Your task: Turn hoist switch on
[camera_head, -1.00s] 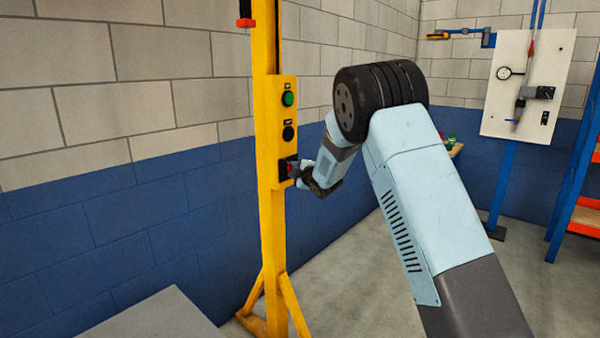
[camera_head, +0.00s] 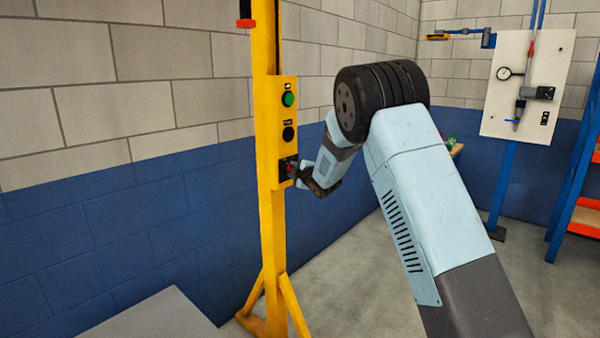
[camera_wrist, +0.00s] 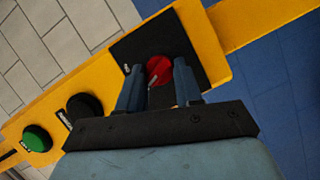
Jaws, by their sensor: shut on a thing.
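The hoist switch is a red rotary knob (camera_wrist: 159,69) on a square black plate (camera_wrist: 133,50), low on the yellow control panel of the post. It also shows small and partly hidden in the head view (camera_head: 289,169). My gripper (camera_wrist: 159,80) has its two blue-grey fingers on either side of the red knob and is shut on it. It also shows at the panel in the head view (camera_head: 296,170). A small pale mark shows on the plate at the knob's left in the wrist view. The knob's lower part is hidden behind the fingers.
Above the switch are a black button (camera_head: 288,133) and a green button (camera_head: 288,99). The yellow post (camera_head: 268,225) stands on braced feet before a block wall. A white board (camera_head: 522,80) with a gauge stands at the right. A grey surface (camera_head: 158,318) is at bottom left.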

